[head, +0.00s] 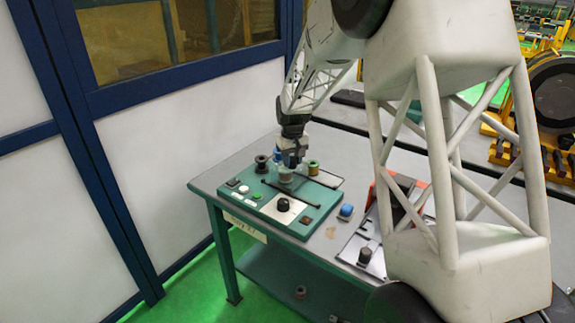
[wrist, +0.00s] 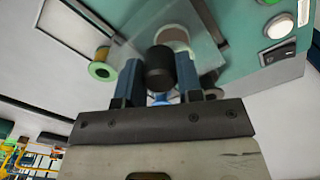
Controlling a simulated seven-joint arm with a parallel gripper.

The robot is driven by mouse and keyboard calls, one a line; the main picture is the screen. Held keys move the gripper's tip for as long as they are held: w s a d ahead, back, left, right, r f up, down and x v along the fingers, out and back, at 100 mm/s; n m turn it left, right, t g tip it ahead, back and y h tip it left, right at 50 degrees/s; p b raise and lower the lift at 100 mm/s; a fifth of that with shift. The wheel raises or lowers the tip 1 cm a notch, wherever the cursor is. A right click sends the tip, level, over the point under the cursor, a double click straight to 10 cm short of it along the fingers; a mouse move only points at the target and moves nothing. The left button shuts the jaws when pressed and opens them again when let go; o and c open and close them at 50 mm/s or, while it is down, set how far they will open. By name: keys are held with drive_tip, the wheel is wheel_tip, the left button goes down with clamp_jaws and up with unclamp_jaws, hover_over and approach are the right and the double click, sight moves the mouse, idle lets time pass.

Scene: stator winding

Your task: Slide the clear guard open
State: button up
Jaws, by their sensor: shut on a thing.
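The green winding machine (head: 322,208) sits on the grey table, with a white panel and black dial on its front part. In the wrist view the clear guard (wrist: 207,42) shows as a see-through box-like cover over a pale round part on the green top. A black cylindrical knob (wrist: 160,68) stands at the guard. My gripper (wrist: 159,78) has its two blue fingers on either side of this knob and is shut on it. In the head view my gripper (head: 290,163) points down at the machine's rear part and hides most of the guard.
A black spool (head: 262,163) stands left of my gripper and a gold-green spool (head: 313,168) right of it. A blue-topped spool (head: 346,212) stands on the table right of the machine. A dark rod (head: 295,193) lies across the machine top. White wall panels are on the left.

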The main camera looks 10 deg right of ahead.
drive_tip(key=s+d, duration=0.6)
drive_tip(key=shift+s+d, duration=0.2)
drive_tip(key=shift+s, duration=0.05)
drive_tip(key=o, duration=0.7)
idle(1.4)
drive_tip(key=shift+r, duration=0.15)
drive_tip(key=shift+r, duration=2.85)
drive_tip(key=s+a+r+m+t, duration=0.1)
drive_tip(key=s+r, duration=0.4)
drive_tip(key=s, duration=0.6)
drive_tip(key=s+a+r+m, duration=0.1)
drive_tip(key=s+r, duration=0.4)
drive_tip(key=s, duration=0.5)
drive_tip(key=s+a+f+m+t, duration=0.1)
drive_tip(key=s, duration=2.1)
drive_tip(key=shift+s+a+f+t, duration=0.2)
drive_tip(key=shift+t, duration=0.1)
